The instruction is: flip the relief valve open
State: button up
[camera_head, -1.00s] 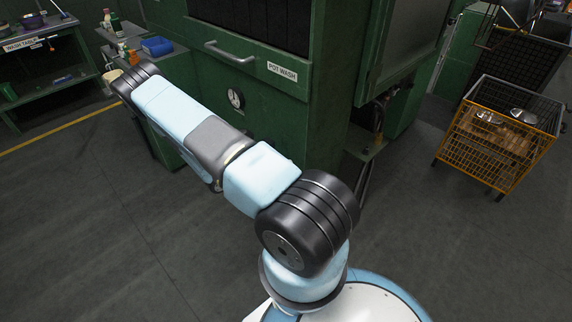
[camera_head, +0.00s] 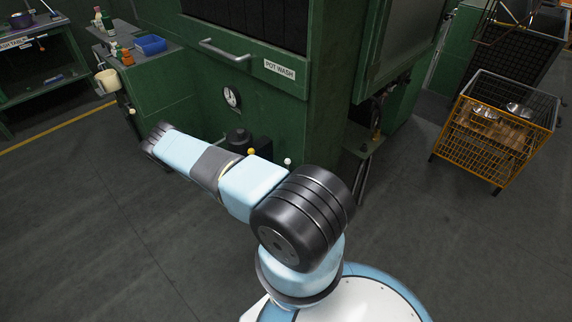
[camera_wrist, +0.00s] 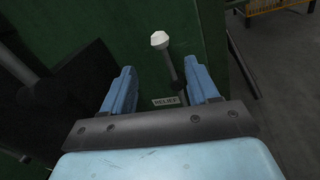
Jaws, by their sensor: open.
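The relief valve lever shows in the wrist view as a dark rod with a white knob (camera_wrist: 159,39), standing up in front of the green machine. A white-knobbed lever (camera_head: 287,162) also shows in the head view, low by the machine's front. I cannot tell whether the rod touches a finger.
A yellow-knobbed lever (camera_head: 251,152) and a dark cylinder (camera_head: 238,138) stand by the pot wash machine (camera_head: 262,100). A gauge (camera_head: 231,96) is on its front. A yellow wire cage (camera_head: 490,150) stands at right. A green bench (camera_head: 158,85) is at left. The floor in front is clear.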

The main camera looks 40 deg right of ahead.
aim_at(286, 162)
jog(key=x, duration=1)
jog(key=shift+d, duration=0.4)
jog(key=shift+a, duration=0.1)
grip_shut()
